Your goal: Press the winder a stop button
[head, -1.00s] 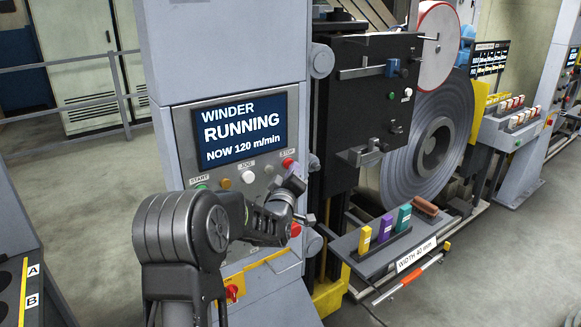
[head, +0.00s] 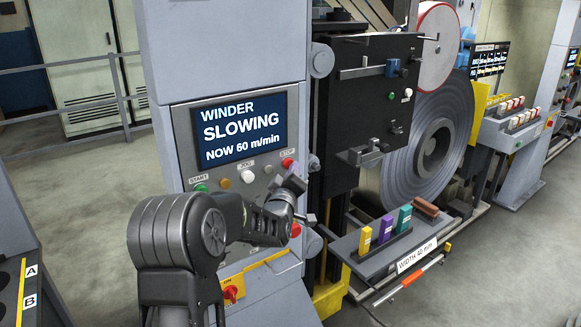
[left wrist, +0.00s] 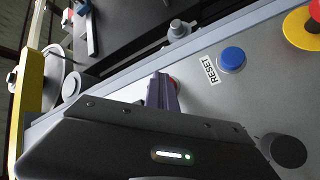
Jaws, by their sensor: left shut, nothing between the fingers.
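The winder panel's red stop button (head: 288,163) shows below the screen, under its STOP label. The screen (head: 240,132) reads WINDER SLOWING, NOW 60 m/min. My left gripper (head: 294,184) is just below the stop button in the head view. In the left wrist view its shut fingers (left wrist: 163,92) are empty and partly cover a red button (left wrist: 175,83). I cannot tell whether they touch it. My right gripper is not in view.
A green start button (head: 201,188) and a white jog button (head: 247,176) are on the same panel. A blue reset button (left wrist: 231,60) and a red button on yellow (left wrist: 315,22) are near my left gripper. A large steel coil (head: 415,180) stands to the right.

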